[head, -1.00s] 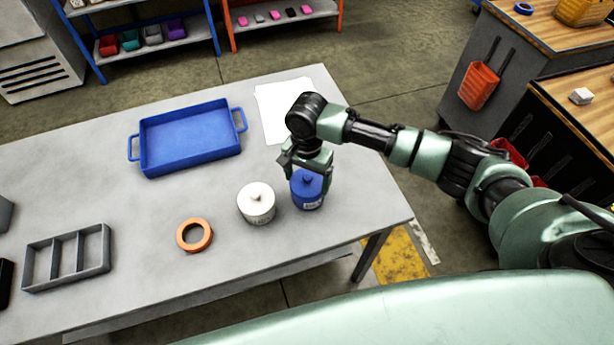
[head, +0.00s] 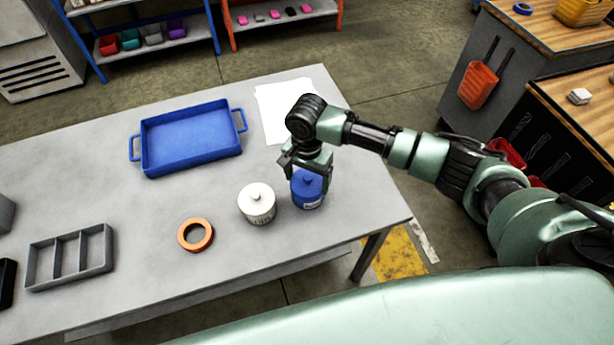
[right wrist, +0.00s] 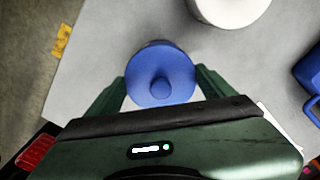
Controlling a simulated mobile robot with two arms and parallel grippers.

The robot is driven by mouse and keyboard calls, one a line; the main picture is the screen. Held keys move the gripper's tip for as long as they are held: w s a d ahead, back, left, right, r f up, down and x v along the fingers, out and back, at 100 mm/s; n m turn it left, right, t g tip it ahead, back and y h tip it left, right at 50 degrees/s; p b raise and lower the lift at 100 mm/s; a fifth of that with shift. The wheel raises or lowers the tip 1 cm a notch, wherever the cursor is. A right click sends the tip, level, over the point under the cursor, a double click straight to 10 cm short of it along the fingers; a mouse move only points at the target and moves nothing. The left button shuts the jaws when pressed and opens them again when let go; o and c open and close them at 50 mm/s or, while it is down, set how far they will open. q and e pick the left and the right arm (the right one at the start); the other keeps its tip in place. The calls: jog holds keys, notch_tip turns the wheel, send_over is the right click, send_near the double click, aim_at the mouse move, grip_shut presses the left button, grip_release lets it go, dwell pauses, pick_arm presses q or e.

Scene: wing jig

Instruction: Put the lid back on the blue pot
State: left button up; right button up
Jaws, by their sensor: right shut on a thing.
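The blue pot (head: 309,202) stands upright near the table's right front part, with a pale label low on its side. The blue lid (head: 305,182), round with a small knob, is at the pot's top; it looks level, but I cannot tell whether a thin gap remains. In the right wrist view the lid (right wrist: 160,65) covers the pot's mouth and sits between the fingers. My right gripper (head: 308,168) comes from above and is shut on the lid, a finger on each side. My left gripper is not in view.
A white lidded pot (head: 257,205) stands close at the left of the blue pot. An orange ring (head: 195,234), a grey divided tray (head: 68,257), a blue tray (head: 190,138) and a white sheet (head: 272,110) lie on the grey table (head: 130,215). The table's right edge is near.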

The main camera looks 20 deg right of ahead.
jog(key=shift+f+p, duration=0.15)
jog(key=shift+p, duration=0.35)
dwell(1.0)
jog(key=shift+p, duration=0.55)
dwell(0.5)
jog(key=o, duration=1.2)
jog(key=shift+r+p, duration=3.5)
jog(key=shift+p, duration=0.8)
